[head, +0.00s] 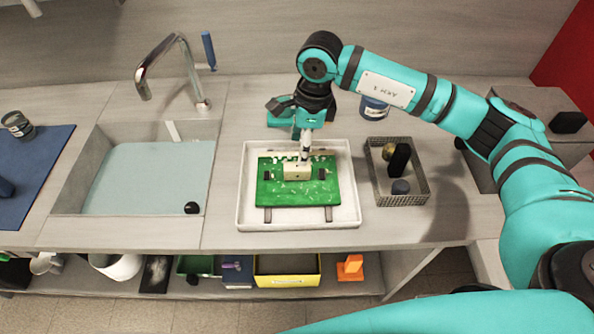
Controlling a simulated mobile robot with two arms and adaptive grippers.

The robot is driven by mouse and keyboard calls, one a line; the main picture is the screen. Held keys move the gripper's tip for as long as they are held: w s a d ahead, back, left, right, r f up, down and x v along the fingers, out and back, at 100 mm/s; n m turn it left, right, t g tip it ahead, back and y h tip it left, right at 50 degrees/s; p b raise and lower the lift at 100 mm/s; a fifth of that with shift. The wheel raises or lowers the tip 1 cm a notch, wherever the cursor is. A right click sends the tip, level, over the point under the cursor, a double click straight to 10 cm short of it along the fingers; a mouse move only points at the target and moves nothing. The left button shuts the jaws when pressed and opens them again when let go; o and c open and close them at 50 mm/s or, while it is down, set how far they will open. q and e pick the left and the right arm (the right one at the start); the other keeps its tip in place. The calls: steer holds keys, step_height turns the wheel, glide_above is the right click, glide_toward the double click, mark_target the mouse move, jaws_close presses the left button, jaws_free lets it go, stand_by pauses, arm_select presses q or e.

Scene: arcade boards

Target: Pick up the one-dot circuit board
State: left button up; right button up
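A green circuit board (264,195) lies in a white tray (350,214) on the counter. It carries a cream block (297,173), two small black parts and scattered pale marks. A small dark spot shows on the cream block, but the dots are too small to count surely. My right gripper (305,156) points down from above at the back of the cream block, at or just over it. Its fingertips are small and partly merged with the block, so neither contact nor opening is clear. My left gripper is not in view.
A sink (150,180) with a tap is on the left. A wire basket (408,199) with several items stands right of the tray. A lower shelf holds a yellow bin (287,281).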

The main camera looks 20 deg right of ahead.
mark_target(297, 166)
steer(key=f, duration=0.3)
steer(key=shift+a+f+p, duration=0.15)
steer(key=shift+a+p, duration=0.1)
steer(key=shift+p, duration=0.1)
steer(key=f, duration=0.1)
steer(key=f+p, duration=0.1)
steer(key=f, duration=0.2)
steer(key=shift+w+a+f+p, duration=0.1)
steer(key=shift+a+f+p, duration=0.1)
steer(key=shift+a+p, duration=0.15)
steer(key=shift+f, duration=0.25)
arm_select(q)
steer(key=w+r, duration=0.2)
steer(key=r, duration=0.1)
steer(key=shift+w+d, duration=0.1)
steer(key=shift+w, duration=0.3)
arm_select(e)
jaws_close()
